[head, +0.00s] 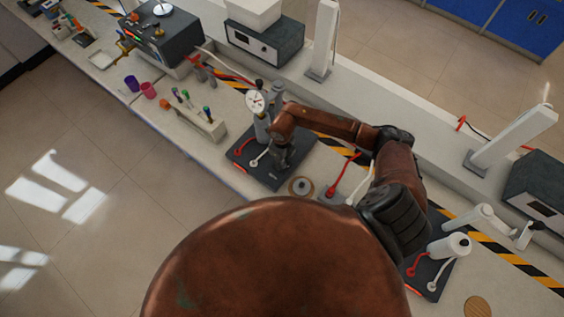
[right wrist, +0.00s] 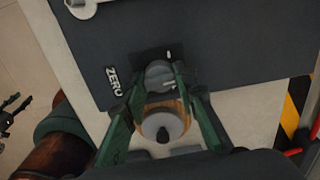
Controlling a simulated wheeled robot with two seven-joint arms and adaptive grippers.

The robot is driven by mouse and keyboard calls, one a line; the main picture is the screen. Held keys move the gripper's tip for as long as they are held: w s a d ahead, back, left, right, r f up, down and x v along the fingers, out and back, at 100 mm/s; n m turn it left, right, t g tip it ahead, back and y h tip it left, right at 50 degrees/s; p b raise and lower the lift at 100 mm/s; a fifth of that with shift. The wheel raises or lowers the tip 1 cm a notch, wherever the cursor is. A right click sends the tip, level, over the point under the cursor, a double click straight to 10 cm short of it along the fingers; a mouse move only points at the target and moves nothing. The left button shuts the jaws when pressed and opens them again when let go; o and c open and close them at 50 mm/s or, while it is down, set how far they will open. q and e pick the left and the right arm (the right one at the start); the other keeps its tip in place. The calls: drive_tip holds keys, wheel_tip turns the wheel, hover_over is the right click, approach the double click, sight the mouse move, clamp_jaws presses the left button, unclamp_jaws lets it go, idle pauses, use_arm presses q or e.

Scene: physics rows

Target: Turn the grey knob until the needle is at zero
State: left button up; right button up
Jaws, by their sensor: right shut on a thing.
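A gauge with a round white dial (head: 256,101) stands at the far side of a dark base panel (head: 243,150). Red shows on the dial, but the needle's reading is too small to tell. In the right wrist view, the grey knob (right wrist: 159,70) sits on the dark panel beside the white word ZERO (right wrist: 114,81). My right gripper (head: 281,158) is over the panel's near right part. Its green fingers (right wrist: 159,80) are shut on the knob, one on each side. In the head view the knob is hidden by the gripper.
A round wooden-ringed piece with a grey centre (head: 300,187) lies just off the panel; red and white cables run nearby. A rack with several coloured tools (head: 205,125) stands left of the panel. A second dark panel with a white cylinder (head: 450,247) is at the right.

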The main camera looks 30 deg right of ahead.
drive_tip(key=n+b, duration=0.2)
drive_tip(key=shift+f+b, duration=0.15)
drive_tip(key=shift+b, duration=0.2)
drive_tip(key=shift+n+b, duration=1.25)
drive_tip(key=shift+n, duration=0.35)
drive_tip(key=shift+r, duration=0.2)
drive_tip(key=o, duration=1.2)
drive_tip(key=shift+c, duration=0.2)
drive_tip(key=shift+r, duration=0.15)
wheel_tip(320, 180, up, 12)
